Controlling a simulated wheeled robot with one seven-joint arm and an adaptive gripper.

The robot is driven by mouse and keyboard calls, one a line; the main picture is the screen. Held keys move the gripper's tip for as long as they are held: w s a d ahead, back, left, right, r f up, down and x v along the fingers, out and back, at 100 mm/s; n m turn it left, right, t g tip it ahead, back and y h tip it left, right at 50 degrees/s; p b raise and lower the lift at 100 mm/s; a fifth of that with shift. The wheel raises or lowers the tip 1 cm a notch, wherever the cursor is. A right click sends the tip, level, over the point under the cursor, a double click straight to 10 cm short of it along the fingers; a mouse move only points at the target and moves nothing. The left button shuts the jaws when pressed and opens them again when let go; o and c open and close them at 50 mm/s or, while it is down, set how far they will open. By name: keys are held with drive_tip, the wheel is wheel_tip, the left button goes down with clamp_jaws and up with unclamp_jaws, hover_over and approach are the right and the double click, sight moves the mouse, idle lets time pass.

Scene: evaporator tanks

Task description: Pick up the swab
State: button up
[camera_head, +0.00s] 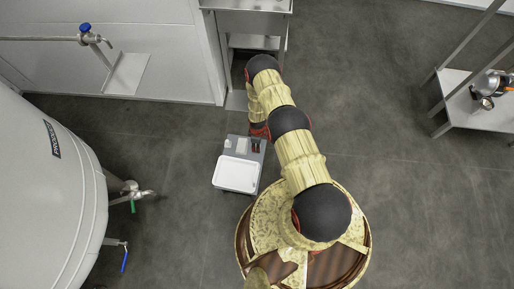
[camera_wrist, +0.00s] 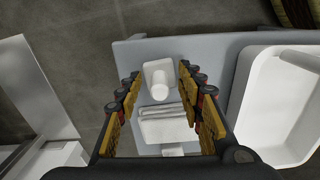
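My gripper (camera_wrist: 158,74) is open and empty in the wrist view, its two dark fingers with yellow pads well apart. Between and below them lie small white things on a grey tabletop: a short rounded piece on a square base (camera_wrist: 160,80) and a layered flat stack (camera_wrist: 163,125). The stack may be the swab; I cannot tell for sure. Another small white piece (camera_wrist: 172,149) shows nearer the gripper's palm. In the head view my gripper (camera_head: 257,145) is over the upper right part of the small grey table (camera_head: 229,158), and white pieces (camera_head: 242,145) show left of it.
A white tray (camera_head: 236,174) fills the table's lower part; it also shows at right in the wrist view (camera_wrist: 252,118). A large tank (camera_head: 50,200) with valves stands left, a steel counter (camera_head: 252,20) behind. A shelf (camera_head: 478,118) with pots stands right. Floor between is clear.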

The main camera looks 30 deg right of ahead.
drive_tip(key=shift+c, duration=0.4)
clamp_jaws()
drive_tip(key=shift+r, duration=0.1)
drive_tip(key=shift+r+p, duration=0.3)
drive_tip(key=shift+r, duration=0.25)
wheel_tip(320, 180, up, 2)
drive_tip(key=shift+w+r+p, duration=0.1)
drive_tip(key=shift+r+p, duration=0.15)
drive_tip(key=shift+p, duration=0.3)
drive_tip(key=s+d+r+p, duration=0.3)
drive_tip(key=s+r, duration=0.1)
drive_tip(key=s, duration=0.2)
drive_tip(key=s+d+r+p, duration=0.3)
drive_tip(key=s+r, duration=0.2)
drive_tip(key=s, duration=0.1)
drive_tip(key=shift+s+r, duration=0.15)
drive_tip(key=shift+s, duration=0.2)
drive_tip(key=shift+d, duration=0.1)
